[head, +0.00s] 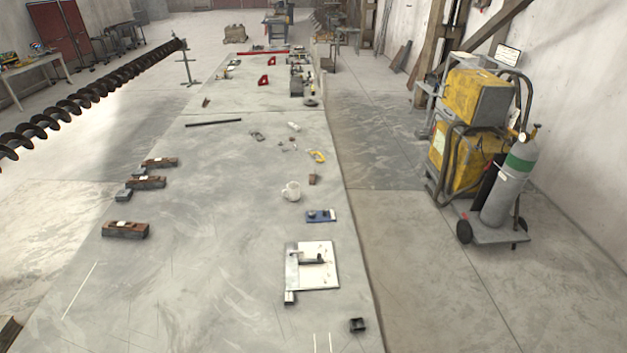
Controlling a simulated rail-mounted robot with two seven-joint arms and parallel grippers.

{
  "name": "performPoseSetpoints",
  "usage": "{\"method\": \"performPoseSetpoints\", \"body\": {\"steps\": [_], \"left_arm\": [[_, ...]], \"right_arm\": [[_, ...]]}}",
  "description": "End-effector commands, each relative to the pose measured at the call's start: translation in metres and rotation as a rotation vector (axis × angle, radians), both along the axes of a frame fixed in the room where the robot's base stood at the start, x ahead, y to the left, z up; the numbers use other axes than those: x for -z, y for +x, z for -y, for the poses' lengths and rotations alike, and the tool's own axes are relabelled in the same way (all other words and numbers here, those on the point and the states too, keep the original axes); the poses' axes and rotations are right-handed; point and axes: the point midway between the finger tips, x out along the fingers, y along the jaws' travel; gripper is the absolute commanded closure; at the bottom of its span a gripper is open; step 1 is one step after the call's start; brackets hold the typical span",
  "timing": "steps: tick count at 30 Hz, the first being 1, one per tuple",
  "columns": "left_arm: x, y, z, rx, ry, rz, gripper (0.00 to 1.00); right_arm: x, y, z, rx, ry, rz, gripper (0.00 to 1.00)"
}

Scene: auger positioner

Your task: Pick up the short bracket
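I cannot tell for sure which piece is the short bracket. A small dark, open-shaped piece (357,325) lies near the right front edge of the long grey table (200,290). A white board (325,262) lies further back on the table, with a grey bar along its left side and a dark L-shaped piece (308,258) on it. Neither of my grippers is in the head view.
Rust-brown blocks (125,230) lie along the table's left side. A white mug (292,190), a blue item (321,216) and small tools are at right of centre. A long auger (95,95) runs along the left. A yellow welding cart (470,150) stands right. The front left tabletop is clear.

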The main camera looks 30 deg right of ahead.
Motion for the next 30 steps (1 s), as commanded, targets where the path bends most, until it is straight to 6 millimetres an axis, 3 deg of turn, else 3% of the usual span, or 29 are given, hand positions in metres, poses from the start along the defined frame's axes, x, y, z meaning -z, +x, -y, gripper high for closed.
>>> {"method": "performPoseSetpoints", "body": {"steps": [14,20,30], "left_arm": [[-0.0004,0.0002,0.0035,-0.008,-0.012,0.000,0.49],[-0.0005,0.0001,0.0028,-0.006,-0.010,0.001,0.65],[-0.0003,0.0000,-0.0005,0.002,0.001,0.001,0.65]], "right_arm": [[0.0000,-0.0001,0.0000,0.000,0.000,0.000,0.28],[0.0000,-0.0001,0.0000,0.000,0.000,0.000,0.28],[0.0001,-0.0002,0.0000,0.000,0.000,0.000,0.28]]}}
